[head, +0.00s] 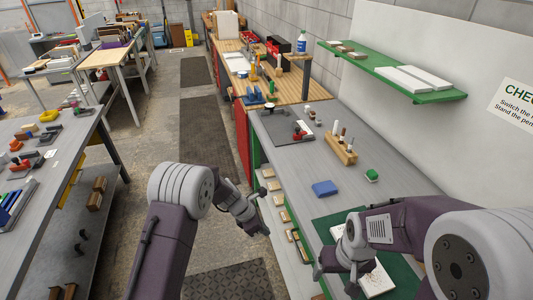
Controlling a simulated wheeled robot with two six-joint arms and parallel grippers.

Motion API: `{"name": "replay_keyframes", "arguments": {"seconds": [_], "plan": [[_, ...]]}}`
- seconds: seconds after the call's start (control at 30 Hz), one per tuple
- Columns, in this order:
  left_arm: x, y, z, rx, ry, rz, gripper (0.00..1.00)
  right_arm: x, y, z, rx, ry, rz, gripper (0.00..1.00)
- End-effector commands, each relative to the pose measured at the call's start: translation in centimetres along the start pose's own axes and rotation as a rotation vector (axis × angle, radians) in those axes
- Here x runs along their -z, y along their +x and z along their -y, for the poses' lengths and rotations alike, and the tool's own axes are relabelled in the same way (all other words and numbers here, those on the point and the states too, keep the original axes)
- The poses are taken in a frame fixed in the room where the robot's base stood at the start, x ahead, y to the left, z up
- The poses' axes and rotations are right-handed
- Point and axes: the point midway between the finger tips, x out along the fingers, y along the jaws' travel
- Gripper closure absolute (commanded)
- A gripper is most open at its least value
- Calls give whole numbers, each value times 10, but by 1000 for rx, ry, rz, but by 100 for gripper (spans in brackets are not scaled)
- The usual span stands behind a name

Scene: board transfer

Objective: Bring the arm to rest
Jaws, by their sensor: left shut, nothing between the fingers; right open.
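My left arm comes in from the bottom left, and its gripper (257,222) hangs over the aisle beside the grey bench. It is shut and empty. My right arm reaches in from the right, and its gripper (333,272) is over the near part of the bench, by the front edge of a green mat (323,228). It is open, with nothing seen held in it. A white board (378,280) lies on the mat, just right of the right gripper and partly hidden by my arm. I cannot tell whether the gripper touches it.
The grey bench (290,152) holds a blue block (325,188), a green item (371,175) and a wooden pen stand (341,150). A green wall shelf (395,75) carries white boards. Another bench (65,150) stands at the left. The aisle floor (215,150) between is clear.

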Motion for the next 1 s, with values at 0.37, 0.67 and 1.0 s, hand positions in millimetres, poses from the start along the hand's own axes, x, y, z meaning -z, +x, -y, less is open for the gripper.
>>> {"name": "replay_keyframes", "arguments": {"seconds": [0.37,0.67,1.0], "plan": [[6,-133,-4,-168,201,-35,100,0,0,0,0,0,0,19],[130,-189,124,111,1333,-372,100,0,0,0,0,0,0,19],[155,-186,143,315,1842,-374,100,0,0,0,0,0,0,19]]}}
